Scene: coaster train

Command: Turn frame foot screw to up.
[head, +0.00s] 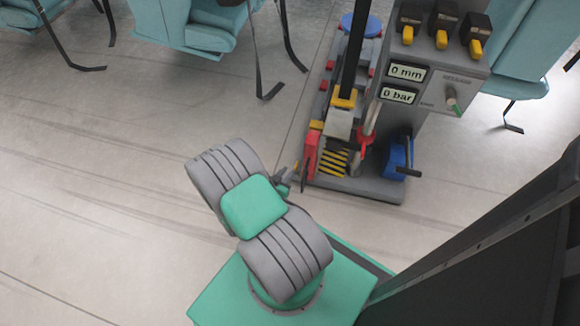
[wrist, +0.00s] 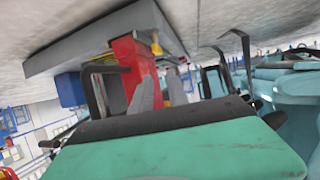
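A grey machine stand (head: 370,188) stands on the floor at the upper right of the head view. At its front left is an upright red block (head: 311,156), and at its right a blue block with a black crank handle (head: 407,172). No label marks which part is the frame foot screw. My gripper (head: 284,180) is near the red block, partly hidden by my own arm. In the wrist view the red block (wrist: 134,72) and a black bar handle (wrist: 93,88) are beyond the grey fingertips (wrist: 160,90). The fingers look apart, with nothing seen between them.
The stand carries a panel with a "0 mm" display (head: 407,72), a "0 bar" display (head: 398,95), a release knob (head: 451,98) and several yellow-black switches. Teal seats (head: 195,25) are at the back. The floor (head: 90,160) at left is clear.

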